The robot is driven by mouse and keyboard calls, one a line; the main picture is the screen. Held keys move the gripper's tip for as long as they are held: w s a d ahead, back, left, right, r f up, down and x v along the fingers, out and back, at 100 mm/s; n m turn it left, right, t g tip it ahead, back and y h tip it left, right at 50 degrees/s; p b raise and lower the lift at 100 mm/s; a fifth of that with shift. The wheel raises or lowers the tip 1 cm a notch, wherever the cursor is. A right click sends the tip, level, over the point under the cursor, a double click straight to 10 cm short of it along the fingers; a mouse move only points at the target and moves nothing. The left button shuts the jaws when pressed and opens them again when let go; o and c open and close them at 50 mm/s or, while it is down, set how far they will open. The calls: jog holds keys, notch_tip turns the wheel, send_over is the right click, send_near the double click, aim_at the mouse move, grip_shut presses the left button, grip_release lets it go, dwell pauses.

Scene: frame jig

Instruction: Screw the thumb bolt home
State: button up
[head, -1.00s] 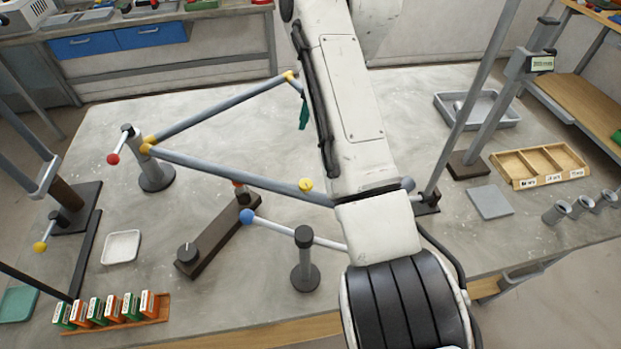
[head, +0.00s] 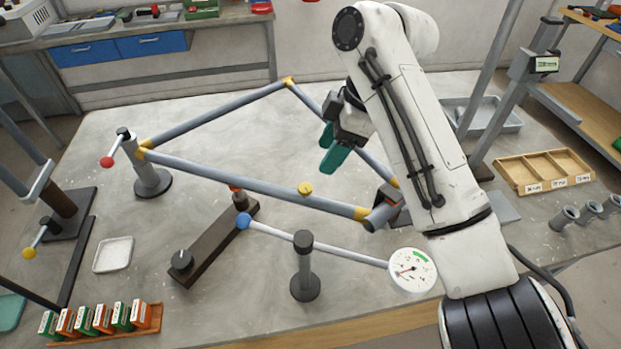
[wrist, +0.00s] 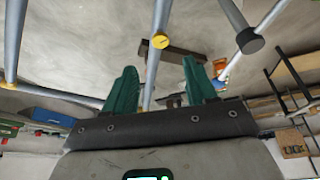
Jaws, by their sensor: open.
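A yellow slotted round head (head: 305,188), which looks like the thumb bolt, sits on the long lower tube (head: 235,180) of the triangular frame. It also shows in the wrist view (wrist: 161,41), beyond my fingers. I cannot tell how deep it sits. My gripper (head: 333,150), with teal fingers, is open and empty inside the frame triangle, above and a little right of the yellow head in the head view. In the wrist view its fingers (wrist: 160,68) stand apart with nothing between them. The frame's right corner (head: 380,208) is held in a grey clamp.
A blue-ended rod (head: 270,234) crosses a black post (head: 304,270) to a white dial gauge (head: 413,270). A dark bar (head: 210,245) lies beneath the tube. A red-knobbed post (head: 150,175) holds the left corner. Bare table shows inside the triangle.

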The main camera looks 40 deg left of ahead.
aim_at(306, 187)
jog(key=p+x, duration=0.1)
jog(key=x, duration=0.8)
jog(key=shift+f, duration=0.15)
grip_shut()
jog(key=shift+p, duration=0.3)
